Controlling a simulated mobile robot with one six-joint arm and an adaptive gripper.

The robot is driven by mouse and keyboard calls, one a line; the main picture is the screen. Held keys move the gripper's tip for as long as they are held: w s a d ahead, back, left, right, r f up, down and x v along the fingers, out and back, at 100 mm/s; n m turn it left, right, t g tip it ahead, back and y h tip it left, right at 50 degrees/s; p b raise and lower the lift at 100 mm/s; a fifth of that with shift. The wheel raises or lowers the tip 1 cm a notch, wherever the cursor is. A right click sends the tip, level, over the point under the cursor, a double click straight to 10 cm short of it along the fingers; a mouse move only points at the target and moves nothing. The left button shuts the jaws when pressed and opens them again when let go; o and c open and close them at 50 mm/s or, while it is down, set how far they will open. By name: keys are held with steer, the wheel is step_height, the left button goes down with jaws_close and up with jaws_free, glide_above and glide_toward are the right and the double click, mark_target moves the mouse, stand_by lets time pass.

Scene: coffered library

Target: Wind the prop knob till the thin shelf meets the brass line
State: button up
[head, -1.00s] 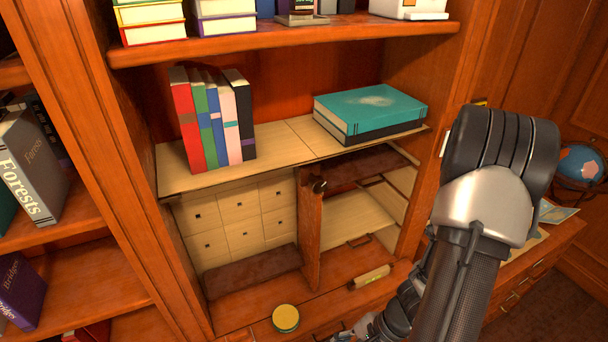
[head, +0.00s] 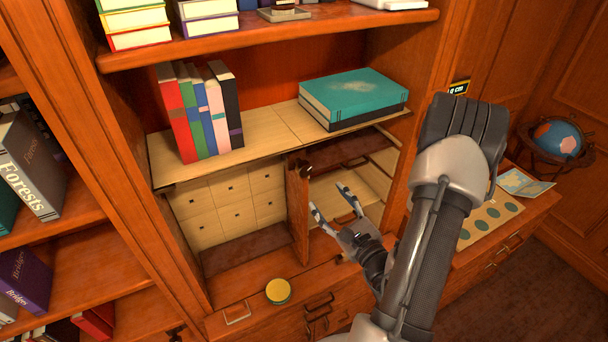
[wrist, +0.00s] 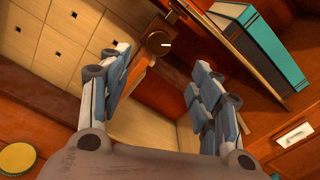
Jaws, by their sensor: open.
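The prop knob (head: 303,167) is a small dark knob at the top of an upright wooden post (head: 298,215), under the thin shelf. It also shows in the wrist view, round with a pale mark (wrist: 158,43). The thin shelf (head: 262,133) is pale wood and bears books; in the wrist view its edge (wrist: 215,35) runs diagonally. My gripper (head: 328,198) is open and empty, in front of the right compartment, lower and to the right of the knob. In the wrist view the knob lies beyond and between its fingers (wrist: 162,62). I cannot make out the brass line.
Several upright books (head: 200,115) and a teal book (head: 352,95) on a dark one load the shelf. Pale small drawers (head: 230,203) fill the left compartment. A yellow round tin (head: 278,291) stands on the ledge below. A small black "0 cm" sign (head: 459,88) is on the right frame.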

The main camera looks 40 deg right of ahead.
mark_target(306, 171)
steer(key=b+x, duration=1)
steer(key=x, duration=0.4)
steer(key=shift+w, duration=0.3)
steer(key=shift+a, duration=0.1)
steer(key=c, duration=1.1)
